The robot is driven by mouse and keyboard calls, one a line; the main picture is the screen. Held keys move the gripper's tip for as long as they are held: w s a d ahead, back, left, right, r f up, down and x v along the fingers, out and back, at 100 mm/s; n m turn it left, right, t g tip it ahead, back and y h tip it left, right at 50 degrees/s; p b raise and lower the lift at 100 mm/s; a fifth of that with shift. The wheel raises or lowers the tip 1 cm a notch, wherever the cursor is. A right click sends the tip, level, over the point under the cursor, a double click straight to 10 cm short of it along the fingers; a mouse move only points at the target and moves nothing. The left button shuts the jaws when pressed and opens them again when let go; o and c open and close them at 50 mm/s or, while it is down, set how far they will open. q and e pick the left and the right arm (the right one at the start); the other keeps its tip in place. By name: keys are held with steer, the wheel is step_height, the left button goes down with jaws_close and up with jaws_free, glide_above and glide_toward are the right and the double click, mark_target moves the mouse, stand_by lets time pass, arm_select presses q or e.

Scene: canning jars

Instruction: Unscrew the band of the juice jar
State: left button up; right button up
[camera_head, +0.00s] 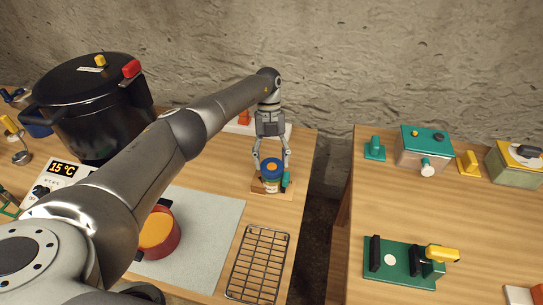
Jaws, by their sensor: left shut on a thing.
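The juice jar (272,184) stands upright in a small wooden holder (259,187) near the right edge of the left table. Its top shows a blue band around an orange lid (272,164). A green clamp-like part (287,181) stands at its right side. My left gripper (271,163) reaches down from above with its fingers on either side of the jar's top, shut on the band. The fingertips are small, and the exact contact is hard to see. My right gripper is not in view.
A red pot (158,232) sits on a grey mat (215,225). A wire rack (259,262) lies in front of the jar. A gap separates the right table (480,230).

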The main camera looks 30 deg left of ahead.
mark_target(272, 161)
arm_select(q)
steer(key=shift+r+p, duration=0.8)
steer(key=shift+r, duration=0.4)
step_height(272, 161, up, 4)
steer(key=p, duration=0.3)
steer(key=shift+r, duration=0.1)
steer(key=shift+w, duration=0.1)
